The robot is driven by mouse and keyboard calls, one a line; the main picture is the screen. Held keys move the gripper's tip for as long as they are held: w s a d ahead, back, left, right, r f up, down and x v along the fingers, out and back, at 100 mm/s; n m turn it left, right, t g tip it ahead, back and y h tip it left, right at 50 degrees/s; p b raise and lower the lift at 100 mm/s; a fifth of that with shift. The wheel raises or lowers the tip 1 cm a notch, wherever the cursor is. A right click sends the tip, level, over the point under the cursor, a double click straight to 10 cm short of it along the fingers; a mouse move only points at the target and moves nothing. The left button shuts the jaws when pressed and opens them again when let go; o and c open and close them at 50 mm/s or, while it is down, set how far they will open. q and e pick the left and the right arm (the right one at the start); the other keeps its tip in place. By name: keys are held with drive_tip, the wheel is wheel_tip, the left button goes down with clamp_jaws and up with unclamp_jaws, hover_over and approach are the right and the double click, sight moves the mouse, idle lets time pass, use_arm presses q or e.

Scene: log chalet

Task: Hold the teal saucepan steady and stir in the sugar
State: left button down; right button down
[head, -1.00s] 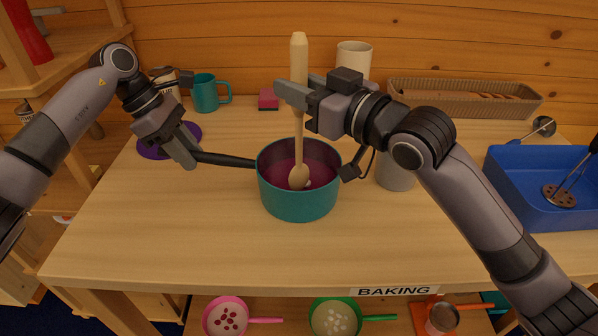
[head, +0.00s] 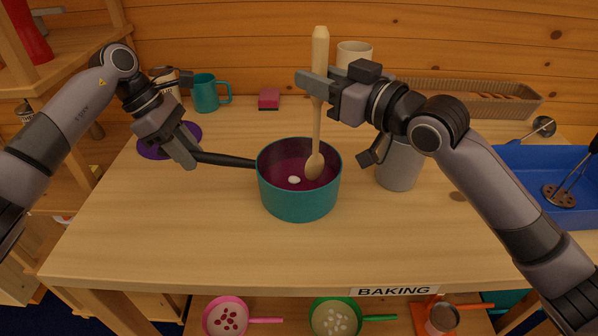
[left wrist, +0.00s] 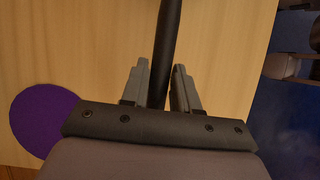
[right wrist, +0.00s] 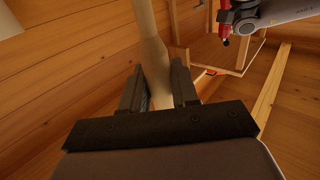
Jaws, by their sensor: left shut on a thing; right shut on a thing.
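The teal saucepan (head: 298,200) stands upright on the wooden table, its black handle (head: 225,159) pointing left. My left gripper (head: 192,157) is shut on that handle; the handle also shows between the fingers in the left wrist view (left wrist: 168,45). Dark magenta contents (head: 285,168) fill part of the pan, with a small white lump (head: 294,180), perhaps sugar, on them. My right gripper (head: 315,84) is shut on the wooden spoon (head: 316,130), held upright. The spoon's bowl is in the right part of the pan, at the contents. The spoon's shaft fills the fingers in the right wrist view (right wrist: 155,60).
A grey canister (head: 399,165) stands right of the pan, under my right arm. A blue bin (head: 560,212) with a masher is further right. The table's front is clear.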

wheel_tip(320, 180, up, 9)
drive_tip(key=w, duration=0.1)
drive_tip(key=shift+a+r, duration=0.15)
drive_tip(key=shift+a, duration=0.1)
idle(0.8)
drive_tip(key=shift+w, duration=0.1)
idle(0.3)
use_arm(q)
drive_tip(key=c, duration=0.8)
unclamp_jaws()
